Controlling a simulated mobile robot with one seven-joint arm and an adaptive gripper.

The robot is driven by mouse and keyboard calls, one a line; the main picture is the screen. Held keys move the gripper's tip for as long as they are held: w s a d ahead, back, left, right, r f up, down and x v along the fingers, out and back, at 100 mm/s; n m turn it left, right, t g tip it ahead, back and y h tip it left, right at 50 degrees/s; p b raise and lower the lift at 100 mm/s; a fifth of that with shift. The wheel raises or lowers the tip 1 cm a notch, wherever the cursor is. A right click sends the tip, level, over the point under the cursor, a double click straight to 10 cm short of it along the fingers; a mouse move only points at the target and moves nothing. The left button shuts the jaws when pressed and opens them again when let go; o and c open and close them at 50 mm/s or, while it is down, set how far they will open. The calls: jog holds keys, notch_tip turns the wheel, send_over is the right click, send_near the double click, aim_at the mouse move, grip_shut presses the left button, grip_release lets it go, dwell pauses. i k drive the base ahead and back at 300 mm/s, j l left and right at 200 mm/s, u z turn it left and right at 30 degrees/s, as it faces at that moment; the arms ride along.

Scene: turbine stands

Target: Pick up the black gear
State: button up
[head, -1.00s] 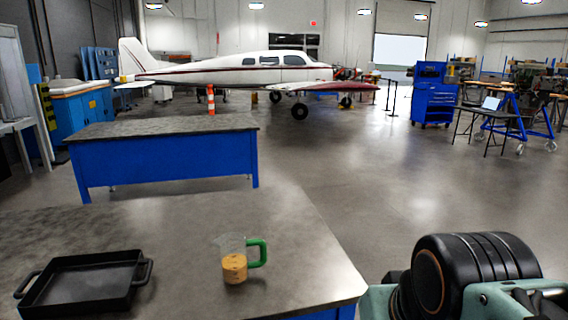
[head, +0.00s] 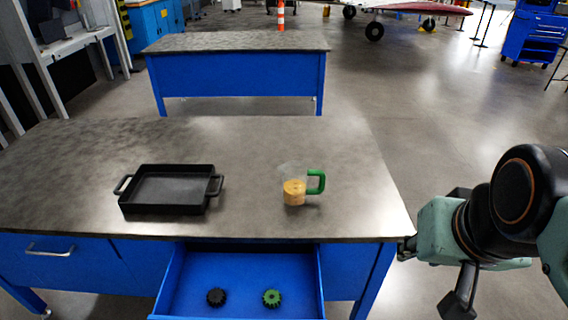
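The black gear (head: 216,297) lies in the open drawer (head: 185,275) of the near blue workbench, left of the drawer's middle. A green gear (head: 271,298) with a dark centre lies to its right, apart from it. My gripper (head: 440,245) is at the right of the view, beside the bench's right edge and well to the right of the drawer and both gears. Dark finger-like parts show there, but whether it is open or shut is unclear. Nothing is seen in it.
On the benchtop (head: 240,150) are a black two-handled tray (head: 172,187) and a clear cup (head: 294,187) with a green handle and orange-brown contents. The bench's right edge lies near my arm. A second blue bench (head: 238,75) stands behind. The floor to the right is mostly clear.

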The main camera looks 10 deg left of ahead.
aim_at(215, 297)
jog(key=u, duration=1.75)
